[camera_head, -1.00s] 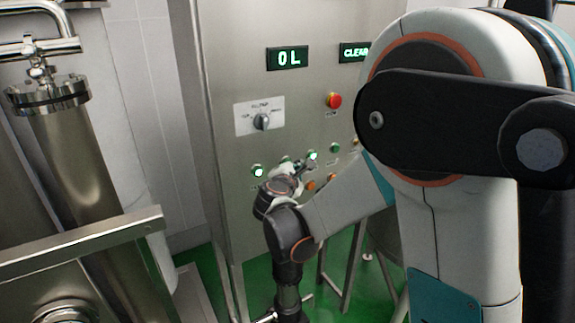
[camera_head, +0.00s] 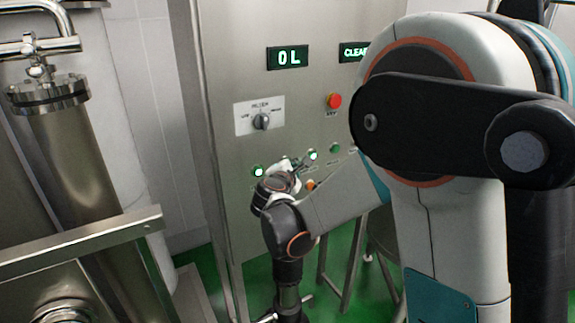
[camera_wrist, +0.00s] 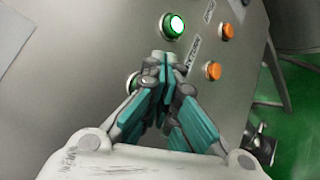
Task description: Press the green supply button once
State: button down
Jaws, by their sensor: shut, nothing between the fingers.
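The steel control panel (camera_head: 232,75) carries a row of green buttons. A lit green button (camera_head: 258,171) is left of my gripper (camera_head: 298,163), and another lit green button (camera_head: 313,155) is just right of its tip. In the wrist view, my gripper (camera_wrist: 165,62) is shut and empty, its fingertips at the panel face. A lit green button (camera_wrist: 172,25) shows beyond the tips, and part of another green button (camera_wrist: 133,82) shows left of the fingers. The fingers hide the panel spot between these two. I cannot read which button is the supply one, nor tell whether the tips touch.
Orange buttons (camera_wrist: 213,70) sit beside the green row. A red button (camera_head: 334,100) and a rotary selector (camera_head: 261,121) are higher up. The display (camera_head: 288,58) reads 0 L. Steel pipework (camera_head: 70,150) stands at the left.

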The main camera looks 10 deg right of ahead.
jog(key=shift+w+a, duration=0.1)
jog(key=shift+w, duration=0.15)
dwell(0.3)
jog(key=shift+s, duration=0.15)
jog(key=shift+s+d, duration=0.25)
jog(key=shift+s, duration=0.4)
jog(key=shift+s+d+b, duration=0.15)
jog(key=shift+s+d, duration=0.1)
jog(key=shift+s, duration=0.55)
jog(key=shift+s+d+b, duration=0.1)
jog(key=shift+s+d, duration=0.2)
jog(key=shift+s, duration=0.45)
jog(key=shift+s+d+b, duration=0.15)
jog(key=shift+s+d, duration=0.1)
jog(key=shift+s, duration=0.55)
